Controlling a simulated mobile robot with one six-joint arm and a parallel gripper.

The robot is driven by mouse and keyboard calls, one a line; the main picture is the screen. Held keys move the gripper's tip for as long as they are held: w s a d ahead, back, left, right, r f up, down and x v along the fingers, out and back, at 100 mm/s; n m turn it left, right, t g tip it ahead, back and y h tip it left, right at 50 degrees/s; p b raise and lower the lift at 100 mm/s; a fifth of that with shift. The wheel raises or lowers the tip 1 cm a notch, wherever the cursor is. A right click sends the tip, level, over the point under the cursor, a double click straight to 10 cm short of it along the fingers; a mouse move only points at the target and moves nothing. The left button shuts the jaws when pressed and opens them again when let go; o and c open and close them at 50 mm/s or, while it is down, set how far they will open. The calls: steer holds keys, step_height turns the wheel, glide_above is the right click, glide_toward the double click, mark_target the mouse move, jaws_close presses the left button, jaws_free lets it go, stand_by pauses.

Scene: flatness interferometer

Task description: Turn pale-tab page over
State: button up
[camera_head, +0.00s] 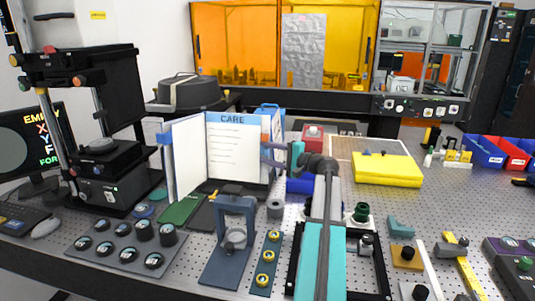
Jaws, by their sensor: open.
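A standing blue-edged binder or flip chart (168,140) is left of centre in the head view. It is open, with a white page on its left side (188,160) and a page headed CARE (232,155) facing me. I cannot clearly make out a pale tab or tell which page carries it. My gripper (270,154) is open at the right side of the binder, its fingers pointing left towards the page edges. Whether a finger touches a page is unclear. My gripper and wrist hide part of the binder's right side.
A stage instrument (100,150) stands left of the binder. A tray of round parts (125,245) and a dark blue fixture (236,235) are in front. A yellow case (388,169) lies to the right.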

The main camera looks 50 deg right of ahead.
jaws_close()
steer(key=shift+a, duration=0.2)
steer(key=shift+d, duration=0.1)
steer(key=shift+s, duration=0.15)
